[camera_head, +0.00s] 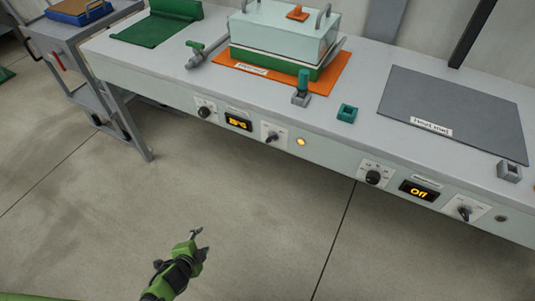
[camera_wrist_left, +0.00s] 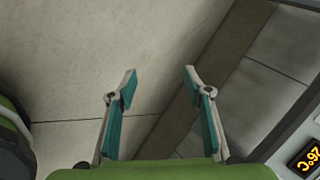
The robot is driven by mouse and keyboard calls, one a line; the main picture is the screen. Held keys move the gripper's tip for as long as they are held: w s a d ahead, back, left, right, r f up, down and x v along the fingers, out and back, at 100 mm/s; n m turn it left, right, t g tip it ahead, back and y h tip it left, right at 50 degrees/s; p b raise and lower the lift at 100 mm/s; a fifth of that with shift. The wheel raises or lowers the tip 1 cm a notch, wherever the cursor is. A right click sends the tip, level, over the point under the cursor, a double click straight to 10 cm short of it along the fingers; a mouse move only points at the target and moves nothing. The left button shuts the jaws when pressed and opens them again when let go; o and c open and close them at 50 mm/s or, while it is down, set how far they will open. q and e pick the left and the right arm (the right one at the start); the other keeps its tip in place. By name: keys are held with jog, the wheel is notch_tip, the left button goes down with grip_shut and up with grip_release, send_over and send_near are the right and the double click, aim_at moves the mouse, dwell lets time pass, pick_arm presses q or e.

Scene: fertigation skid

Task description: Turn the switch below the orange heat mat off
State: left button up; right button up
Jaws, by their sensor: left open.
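The orange heat mat (camera_head: 338,72) lies on the bench top with a clear-lidded green tray on it. On the bench front below it are a round dial (camera_head: 204,112), a lit amber display (camera_head: 238,122), a small dark switch (camera_head: 272,137) on a white plate, and a glowing amber lamp (camera_head: 300,142). The switch lever looks tilted, pointing right. My left gripper (camera_head: 200,243) is open and empty over the floor, in front of and below the bench front, apart from the switch. Its spread fingers also show in the left wrist view (camera_wrist_left: 158,80), with the display (camera_wrist_left: 304,160) at the lower right edge.
A grey mat (camera_head: 450,105) lies to the right, with its own dial (camera_head: 373,177), display reading Off (camera_head: 418,191), switch (camera_head: 464,213) and unlit lamp (camera_head: 501,218) below. A grey cart (camera_head: 75,45) stands at the left. The floor before the bench is clear.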

pick_arm(q)
jog(key=w+d+r+m+t+h+b, duration=0.2)
jog(key=w+d+r+m+t+b, duration=0.3)
jog(key=w+r, duration=0.4)
jog(key=m+t+h+b, duration=0.3)
jog(key=m+h+b, duration=0.25)
jog(key=m, duration=0.65)
send_near(269, 140)
jog(key=x, duration=0.7)
jog(key=shift+w+d+b, duration=0.1)
jog(key=shift+w+b, duration=0.2)
jog(key=shift+w, duration=0.1)
jog(key=shift+w+d, duration=0.3)
jog(key=shift+w, duration=0.3)
pick_arm(e)
jog(key=w+r+t, duration=0.1)
jog(key=w+r, duration=0.6)
jog(key=r, duration=0.6)
jog(key=shift+a, duration=0.4)
pick_arm(q)
jog(key=c, duration=1.1)
pick_arm(e)
jog(key=shift+f, duration=0.1)
